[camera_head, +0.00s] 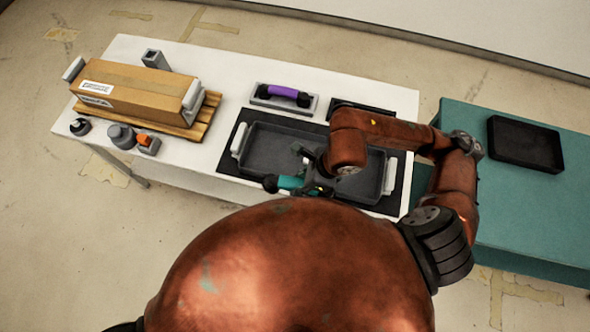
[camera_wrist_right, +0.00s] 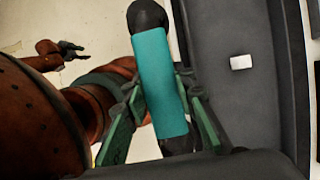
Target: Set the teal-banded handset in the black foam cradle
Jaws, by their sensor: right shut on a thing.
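The teal-banded handset (camera_head: 289,183) is in my right gripper (camera_head: 309,186), over the front edge of a dark grey tray (camera_head: 262,172) in the head view. In the right wrist view, the handset (camera_wrist_right: 160,80) shows its teal band and black ends, with green fingers on both sides of it. A black rectangular piece that looks like the foam cradle (camera_head: 345,103) lies at the back right of the white table, partly hidden by my right arm. My left gripper (camera_wrist_right: 76,50) is small at the upper left of the wrist view, empty, its fingers apart.
A purple-banded handset (camera_head: 284,92) rests in a grey cradle (camera_head: 262,103) left of the black piece. A cardboard box (camera_head: 135,92) stands on a pallet at the left. Small bottles (camera_head: 121,136) stand at the front left. A black tray (camera_head: 525,143) lies on the teal table.

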